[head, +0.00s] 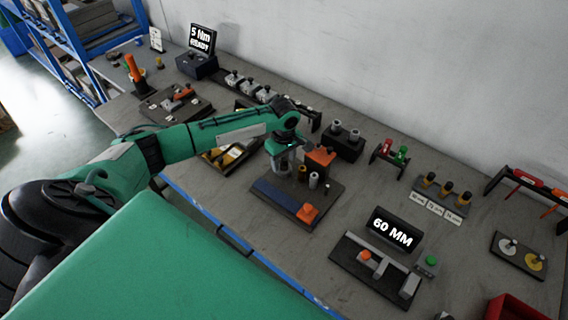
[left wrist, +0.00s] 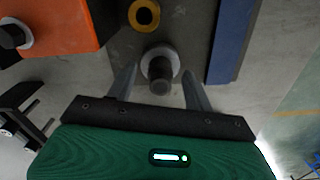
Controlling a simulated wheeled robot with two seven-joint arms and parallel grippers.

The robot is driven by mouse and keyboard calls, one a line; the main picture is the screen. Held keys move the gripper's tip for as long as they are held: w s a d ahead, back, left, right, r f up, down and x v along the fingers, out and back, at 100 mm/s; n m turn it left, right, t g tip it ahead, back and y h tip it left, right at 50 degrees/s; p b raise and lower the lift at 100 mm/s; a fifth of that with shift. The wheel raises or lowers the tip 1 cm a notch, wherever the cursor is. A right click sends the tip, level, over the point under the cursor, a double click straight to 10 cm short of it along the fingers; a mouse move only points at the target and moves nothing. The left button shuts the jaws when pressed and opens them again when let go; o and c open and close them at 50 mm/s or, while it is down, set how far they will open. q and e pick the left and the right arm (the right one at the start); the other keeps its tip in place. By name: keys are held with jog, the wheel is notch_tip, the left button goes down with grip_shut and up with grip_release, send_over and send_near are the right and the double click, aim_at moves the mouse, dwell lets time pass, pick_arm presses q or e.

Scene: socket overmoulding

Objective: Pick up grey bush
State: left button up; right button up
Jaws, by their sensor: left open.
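A grey bush (left wrist: 160,62), a light ring around a darker round core, stands on the dark plate (left wrist: 190,30) in the left wrist view. The two fingers of my left gripper (left wrist: 159,78) are open, one on each side of it, with visible gaps. In the head view my left gripper (head: 286,165) points down over the dark fixture plate (head: 328,203), next to an upright light grey cylinder (head: 313,181). Whether this cylinder is the same bush I cannot tell. A yellow-rimmed ring (left wrist: 144,14) lies just beyond the bush. My right gripper is not in view.
An orange block (head: 320,157) stands close beside my left gripper. An orange clamp piece (head: 307,213) and a blue strip (head: 277,195) are on the plate. A black block with two grey cylinders (head: 342,146) stands behind. A 60 MM display (head: 394,232) is to the right.

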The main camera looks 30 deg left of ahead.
pick_arm(q)
grip_shut()
